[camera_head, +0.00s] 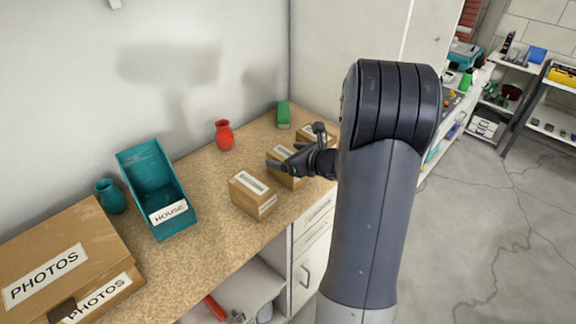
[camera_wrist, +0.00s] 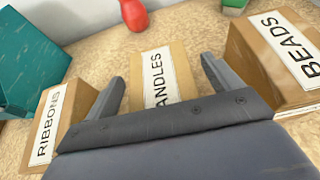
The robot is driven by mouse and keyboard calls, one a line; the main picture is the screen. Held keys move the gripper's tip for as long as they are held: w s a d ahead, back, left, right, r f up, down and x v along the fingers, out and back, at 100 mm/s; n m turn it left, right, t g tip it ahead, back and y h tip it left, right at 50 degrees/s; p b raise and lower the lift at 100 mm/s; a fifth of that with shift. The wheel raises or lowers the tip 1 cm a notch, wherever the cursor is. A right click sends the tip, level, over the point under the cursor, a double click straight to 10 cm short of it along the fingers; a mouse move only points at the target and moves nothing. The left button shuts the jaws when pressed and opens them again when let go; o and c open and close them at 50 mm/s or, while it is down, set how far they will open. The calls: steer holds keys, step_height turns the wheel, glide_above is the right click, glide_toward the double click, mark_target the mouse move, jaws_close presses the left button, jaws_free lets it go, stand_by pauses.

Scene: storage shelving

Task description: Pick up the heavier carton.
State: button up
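Three brown labelled cartons show in the wrist view. The RIBBONS carton (camera_wrist: 70,105) is at left, the carton whose label reads "ANDLES" (camera_wrist: 180,75) is in the middle, and the BEADS carton (camera_wrist: 262,65) is at right. My gripper (camera_wrist: 163,70) is open and empty, its fingers on either side of the middle carton in the picture. Its palm hides that carton's near end. In the head view my gripper (camera_head: 296,150) is over the counter at the middle carton (camera_head: 282,179), with another carton (camera_head: 252,194) to the left. Contact cannot be told.
On the counter (camera_head: 205,262) stand a teal bin (camera_head: 150,172) labelled HOUSE, a teal vase (camera_head: 111,197), a red vase (camera_head: 224,135), a green object (camera_head: 283,114) and a large PHOTOS box (camera_head: 75,250). The wall is behind. Open floor (camera_head: 500,225) lies right.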

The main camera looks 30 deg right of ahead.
steer(key=c, duration=1.4)
step_height(320, 180, up, 10)
steer(key=shift+r+p, duration=0.1)
steer(key=shift+p, duration=0.35)
steer(key=shift+c, duration=0.2)
